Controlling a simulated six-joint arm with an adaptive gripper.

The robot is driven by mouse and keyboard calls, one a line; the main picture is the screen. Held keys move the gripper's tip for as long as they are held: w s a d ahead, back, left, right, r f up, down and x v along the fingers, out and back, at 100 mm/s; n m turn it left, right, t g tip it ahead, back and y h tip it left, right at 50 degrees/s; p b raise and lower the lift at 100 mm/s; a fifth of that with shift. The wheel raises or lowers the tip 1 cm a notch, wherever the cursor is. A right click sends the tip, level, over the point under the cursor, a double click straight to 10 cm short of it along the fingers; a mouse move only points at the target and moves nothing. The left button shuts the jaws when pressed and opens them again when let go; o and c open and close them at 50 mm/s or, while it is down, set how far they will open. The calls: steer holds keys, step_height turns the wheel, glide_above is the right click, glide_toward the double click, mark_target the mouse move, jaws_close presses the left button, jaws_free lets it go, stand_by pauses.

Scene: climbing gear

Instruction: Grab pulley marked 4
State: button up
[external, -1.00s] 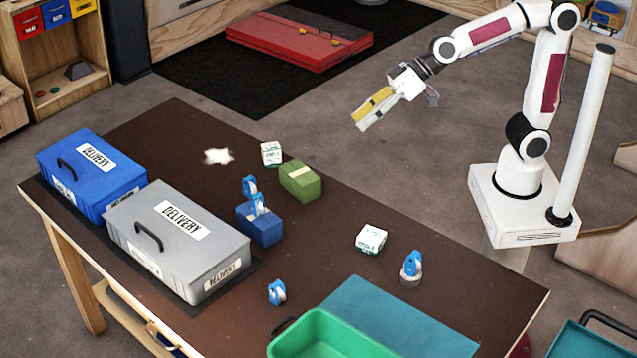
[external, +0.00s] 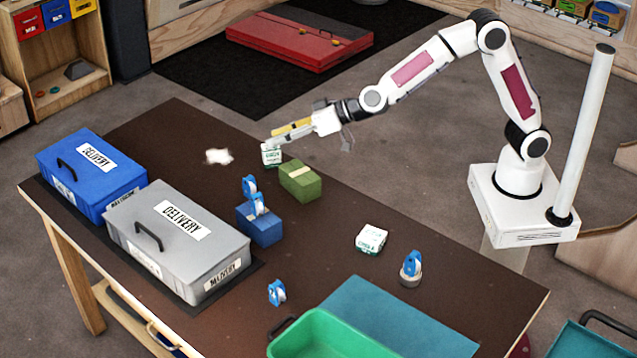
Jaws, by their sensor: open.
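Several blue pulleys are on the brown table. One pulley (external: 250,186) and another pulley (external: 258,204) are at the blue block (external: 262,227). A third pulley (external: 276,292) lies near the front edge, and another pulley (external: 411,264) is on a grey round base at the right. No number is readable on any pulley, so I cannot tell which is marked 4. My gripper (external: 272,139) is open and empty. It is above the far side of the table, in front of the small white-green box, behind the blue block's pulleys.
A white-green box (external: 271,160) and a green block (external: 300,181) are close to my gripper. Blue (external: 120,193) and grey (external: 225,240) delivery boxes stand at left. Another white box (external: 371,238), a teal mat (external: 385,305) and a green bin (external: 335,322) are toward the right and front.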

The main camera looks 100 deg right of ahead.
steer(key=w+d+f+m+h, duration=0.1)
steer(key=w+d+f+h, duration=0.15)
steer(key=f, duration=0.25)
steer(key=w+d+f+m+h, duration=0.2)
steer(key=w+f, duration=0.1)
steer(key=f, duration=0.3)
steer(key=m+g+h, duration=0.2)
steer(key=g+h, duration=0.1)
steer(key=h, duration=0.2)
glide_toward(251, 180)
steer(key=x, duration=0.3)
steer(key=shift+s+d+f+y, duration=0.15)
steer(key=shift+d+f+y, duration=0.15)
steer(key=shift+d, duration=0.1)
steer(key=shift+x, duration=1.3)
steer(key=shift+w+r+x, duration=0.1)
steer(key=shift+r+x, duration=0.05)
steer(key=shift+x, duration=1.15)
steer(key=shift+w+r+x, duration=0.1)
steer(key=shift+w+x, duration=0.05)
steer(key=shift+x, duration=1.15)
steer(key=shift+a, duration=0.1)
jaws_close()
